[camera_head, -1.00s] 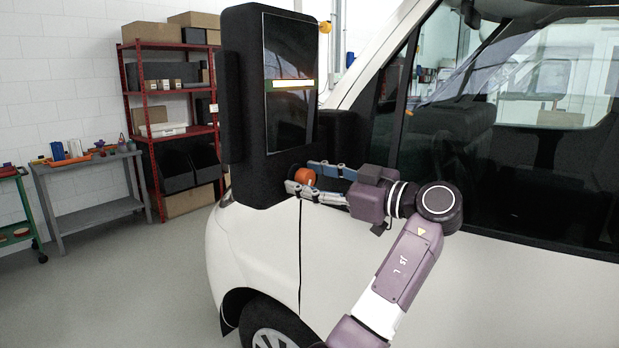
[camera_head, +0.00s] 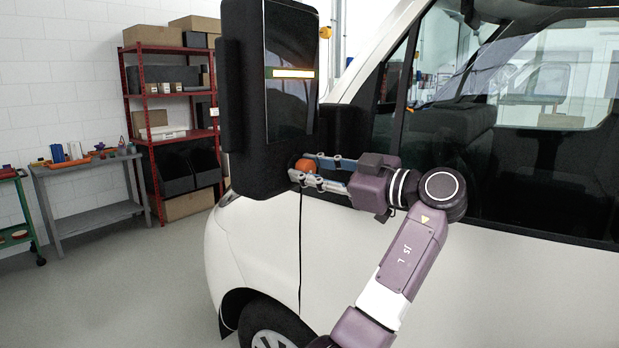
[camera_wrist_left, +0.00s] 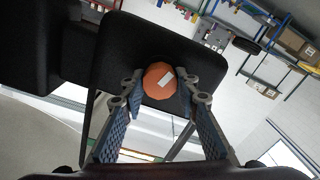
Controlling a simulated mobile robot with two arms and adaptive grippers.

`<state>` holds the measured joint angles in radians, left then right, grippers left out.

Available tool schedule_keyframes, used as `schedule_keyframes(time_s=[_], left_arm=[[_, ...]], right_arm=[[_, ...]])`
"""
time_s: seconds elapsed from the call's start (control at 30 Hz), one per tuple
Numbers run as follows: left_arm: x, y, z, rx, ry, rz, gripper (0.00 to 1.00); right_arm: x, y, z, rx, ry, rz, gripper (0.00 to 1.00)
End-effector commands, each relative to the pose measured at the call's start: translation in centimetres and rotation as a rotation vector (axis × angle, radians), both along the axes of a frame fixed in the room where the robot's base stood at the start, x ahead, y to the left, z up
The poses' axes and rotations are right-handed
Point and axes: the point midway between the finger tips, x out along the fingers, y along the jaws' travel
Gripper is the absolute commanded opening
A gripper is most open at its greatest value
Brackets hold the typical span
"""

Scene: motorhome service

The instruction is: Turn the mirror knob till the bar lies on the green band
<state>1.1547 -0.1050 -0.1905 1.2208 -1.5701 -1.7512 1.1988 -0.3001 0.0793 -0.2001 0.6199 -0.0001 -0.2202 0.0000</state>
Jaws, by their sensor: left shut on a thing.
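The van's black mirror housing (camera_head: 232,110) stands left of the side window, its tall dark glass (camera_head: 288,112) facing me. A bright white-yellow bar (camera_head: 292,73) lies across the upper glass, nearly level. Thin green shows at its edges and ends, so it appears to overlap the green band (camera_head: 268,73); exact centring is too small to tell. The orange mirror knob (camera_head: 306,165) is at the housing's lower right. My left gripper (camera_head: 306,172) is shut on it from the right. The left wrist view shows the knob (camera_wrist_left: 152,91), with a tilted white mark, between the fingertips. My right gripper is not in view.
The white van body (camera_head: 250,240) is close below and beside my left arm. A red shelf (camera_head: 170,110) with boxes and a grey bench (camera_head: 85,195) stand at the left wall. The floor between them and the van is clear.

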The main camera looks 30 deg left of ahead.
Motion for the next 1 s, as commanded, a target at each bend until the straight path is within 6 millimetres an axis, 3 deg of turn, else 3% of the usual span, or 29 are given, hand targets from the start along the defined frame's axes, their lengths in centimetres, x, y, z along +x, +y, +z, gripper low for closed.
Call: schedule_keyframes(time_s=[0.17,0.2,0.33,0.67,0.77,1.0], left_arm=[[0.0,0.0,0.0,-0.002,0.003,0.000,0.04],[0.0,0.0,0.0,-0.002,0.003,0.000,0.33],[0.0,0.0,0.0,-0.002,0.003,0.000,0.47],[0.0,-0.3,0.0,-0.002,0.003,-0.001,0.47],[0.0,-1.4,0.0,-0.001,0.004,-0.003,0.47],[-0.2,-6.4,0.0,-0.001,0.005,-0.005,0.47]], right_arm=[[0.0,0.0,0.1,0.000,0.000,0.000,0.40],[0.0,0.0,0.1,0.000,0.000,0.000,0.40],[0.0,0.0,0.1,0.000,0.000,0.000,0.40],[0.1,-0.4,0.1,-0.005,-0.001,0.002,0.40],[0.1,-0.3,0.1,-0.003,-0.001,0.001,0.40],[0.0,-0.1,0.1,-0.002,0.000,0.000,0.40]])
